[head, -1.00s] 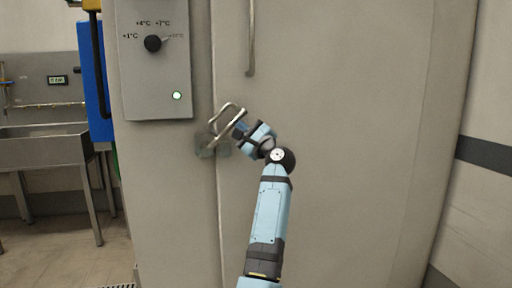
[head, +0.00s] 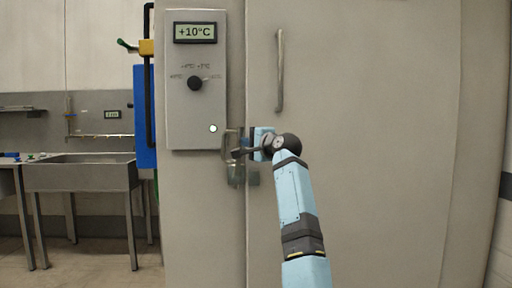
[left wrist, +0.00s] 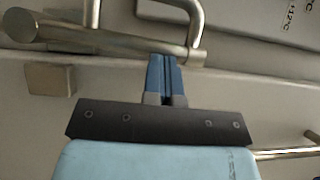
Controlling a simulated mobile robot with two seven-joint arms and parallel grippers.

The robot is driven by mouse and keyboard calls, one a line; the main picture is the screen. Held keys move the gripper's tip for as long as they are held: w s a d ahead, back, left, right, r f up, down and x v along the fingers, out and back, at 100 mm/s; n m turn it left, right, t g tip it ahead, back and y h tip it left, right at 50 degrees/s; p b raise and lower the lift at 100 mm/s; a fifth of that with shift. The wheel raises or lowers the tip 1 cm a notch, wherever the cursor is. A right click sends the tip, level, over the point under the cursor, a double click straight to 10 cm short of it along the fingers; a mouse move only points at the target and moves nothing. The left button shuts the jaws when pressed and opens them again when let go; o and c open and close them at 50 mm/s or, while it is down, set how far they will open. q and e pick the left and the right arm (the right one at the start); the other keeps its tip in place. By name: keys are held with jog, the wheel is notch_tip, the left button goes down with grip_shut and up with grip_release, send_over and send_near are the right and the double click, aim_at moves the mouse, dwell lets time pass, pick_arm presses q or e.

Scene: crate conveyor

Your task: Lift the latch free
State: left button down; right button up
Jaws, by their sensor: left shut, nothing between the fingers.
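The metal latch (head: 229,141) is a bent bar with a loop, at the seam between the cold-room door and its frame, just below the control box. In the left wrist view its thick bar (left wrist: 110,42) runs across the top, with the loop (left wrist: 196,18) rising from it. My left gripper (head: 241,152) is at the latch from the right. In the wrist view its blue fingers (left wrist: 165,62) are shut and empty, with the tips right at the bar; I cannot tell whether they touch. My right gripper is not in view.
The control box (head: 196,115) with dial and +10°C display is just above the latch. A long vertical door handle (head: 280,70) is above right. Small bracket blocks (head: 236,176) sit below the latch. A sink (head: 80,172) stands left. The door face (head: 370,150) is clear.

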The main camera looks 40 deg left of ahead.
pick_arm(q)
jog(key=shift+s+a+r+n, duration=0.1)
jog(key=shift+s+a+n, duration=0.2)
jog(key=shift+s+a, duration=0.05)
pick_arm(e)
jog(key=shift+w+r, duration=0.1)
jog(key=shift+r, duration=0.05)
pick_arm(q)
jog(key=shift+h, duration=0.3)
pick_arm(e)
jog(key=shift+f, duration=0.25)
